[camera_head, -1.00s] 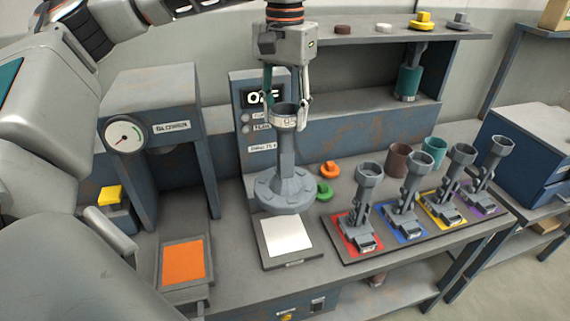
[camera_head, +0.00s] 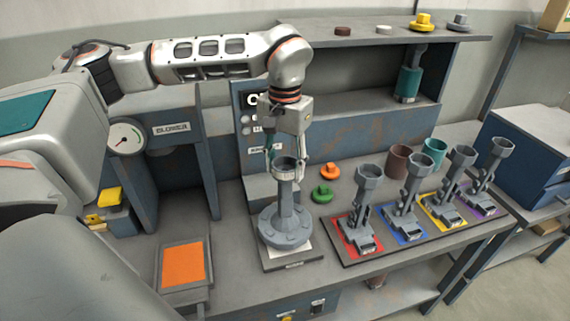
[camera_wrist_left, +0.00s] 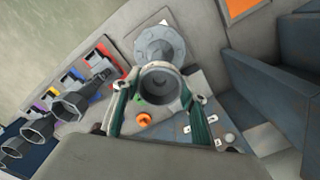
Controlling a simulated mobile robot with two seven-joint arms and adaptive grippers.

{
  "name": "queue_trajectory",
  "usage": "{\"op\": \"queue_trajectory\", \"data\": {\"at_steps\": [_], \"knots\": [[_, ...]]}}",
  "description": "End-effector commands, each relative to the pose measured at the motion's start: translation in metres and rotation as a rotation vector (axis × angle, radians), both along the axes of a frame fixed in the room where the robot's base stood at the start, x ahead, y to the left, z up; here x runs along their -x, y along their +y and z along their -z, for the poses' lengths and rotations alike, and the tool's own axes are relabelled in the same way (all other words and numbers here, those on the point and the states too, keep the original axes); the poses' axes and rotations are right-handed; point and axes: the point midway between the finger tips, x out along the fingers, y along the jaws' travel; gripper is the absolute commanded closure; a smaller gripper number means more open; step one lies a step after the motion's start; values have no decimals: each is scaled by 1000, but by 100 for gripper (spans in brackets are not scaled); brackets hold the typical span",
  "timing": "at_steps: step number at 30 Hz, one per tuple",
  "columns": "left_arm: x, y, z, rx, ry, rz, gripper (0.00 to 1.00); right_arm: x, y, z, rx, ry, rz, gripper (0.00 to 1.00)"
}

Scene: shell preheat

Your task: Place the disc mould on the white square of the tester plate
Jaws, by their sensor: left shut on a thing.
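The grey disc mould (camera_head: 285,228) has a round flanged base, a stem and a cup at its top. In the head view its base is over the white square (camera_head: 303,243) of the tester plate (camera_head: 293,265) and hides most of the square. Whether the base touches the plate or hovers just above it, I cannot tell. My left gripper (camera_head: 285,165) is shut on the mould's cup, with a finger on each side. The mould (camera_wrist_left: 160,50) is upright and also shows between the fingers in the left wrist view. My right gripper is not in view.
Several similar grey moulds stand on coloured squares to the right, the nearest on a red square (camera_head: 357,243). An orange plate (camera_head: 183,266) is at left, below the blower (camera_head: 170,129).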

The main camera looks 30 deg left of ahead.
Motion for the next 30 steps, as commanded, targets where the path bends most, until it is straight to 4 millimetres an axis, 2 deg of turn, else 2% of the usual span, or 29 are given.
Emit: {"op": "queue_trajectory", "data": {"at_steps": [9,10,11,23,26,30], "knots": [[-1,0,1,1,-3,1,100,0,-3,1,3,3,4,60],[0,0,2,0,-1,1,50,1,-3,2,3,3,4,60],[0,0,2,0,-1,1,42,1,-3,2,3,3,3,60],[-1,0,-1,1,-2,1,41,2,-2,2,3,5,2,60],[-1,0,-11,1,-5,0,41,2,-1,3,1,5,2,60],[-2,0,-35,-1,-7,0,41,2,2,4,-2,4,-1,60]]}}
